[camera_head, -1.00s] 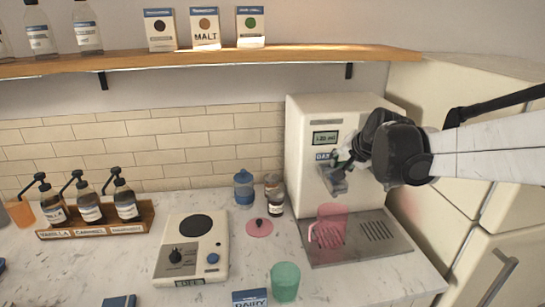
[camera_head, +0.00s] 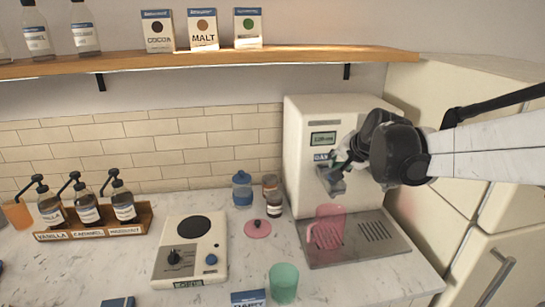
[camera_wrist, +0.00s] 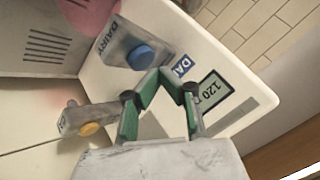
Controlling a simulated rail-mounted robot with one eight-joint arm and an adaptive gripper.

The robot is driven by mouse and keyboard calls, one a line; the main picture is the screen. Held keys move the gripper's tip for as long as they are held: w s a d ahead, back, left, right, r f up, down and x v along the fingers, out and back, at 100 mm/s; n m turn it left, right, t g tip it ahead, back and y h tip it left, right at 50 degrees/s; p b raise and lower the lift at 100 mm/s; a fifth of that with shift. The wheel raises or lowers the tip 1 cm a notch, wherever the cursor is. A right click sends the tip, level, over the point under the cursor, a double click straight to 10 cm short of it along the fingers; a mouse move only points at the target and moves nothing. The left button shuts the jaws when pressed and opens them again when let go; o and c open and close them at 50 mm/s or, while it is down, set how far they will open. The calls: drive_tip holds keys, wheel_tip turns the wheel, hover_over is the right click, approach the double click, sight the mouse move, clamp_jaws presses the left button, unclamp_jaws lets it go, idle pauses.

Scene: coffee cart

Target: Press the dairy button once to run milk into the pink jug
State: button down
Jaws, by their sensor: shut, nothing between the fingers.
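The white dispenser (camera_head: 300,150) stands at the right of the counter. The pink jug (camera_head: 326,228) is upright on its drip tray, below the grey spout block (camera_head: 331,183); a pink part of the jug (camera_wrist: 88,12) shows at the top of the wrist view. The blue dairy button (camera_wrist: 141,57) is on a grey block marked DAIRY. My gripper (camera_wrist: 160,73) is shut and empty, its green-padded fingertips meeting close beside the button; I cannot tell whether they touch it. In the head view my gripper (camera_head: 344,163) is at the dispenser's front, partly hidden by my wrist.
The grey drip tray (camera_head: 375,245) has free room right of the jug. A yellow button (camera_wrist: 90,129) is on another grey block. The dispenser's display (camera_wrist: 212,92) reads 120.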

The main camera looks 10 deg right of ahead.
drive_tip(key=shift+f, duration=0.1)
drive_tip(key=shift+f+b, duration=0.3)
drive_tip(key=shift+f, duration=0.05)
drive_tip(key=shift+f+b, duration=0.4)
drive_tip(key=shift+f, duration=0.1)
idle(1.0)
drive_tip(key=shift+r, duration=0.1)
drive_tip(key=shift+r+p, duration=0.7)
drive_tip(key=shift+r, duration=0.15)
drive_tip(key=shift+r+p, duration=1.7)
drive_tip(key=shift+r, duration=0.85)
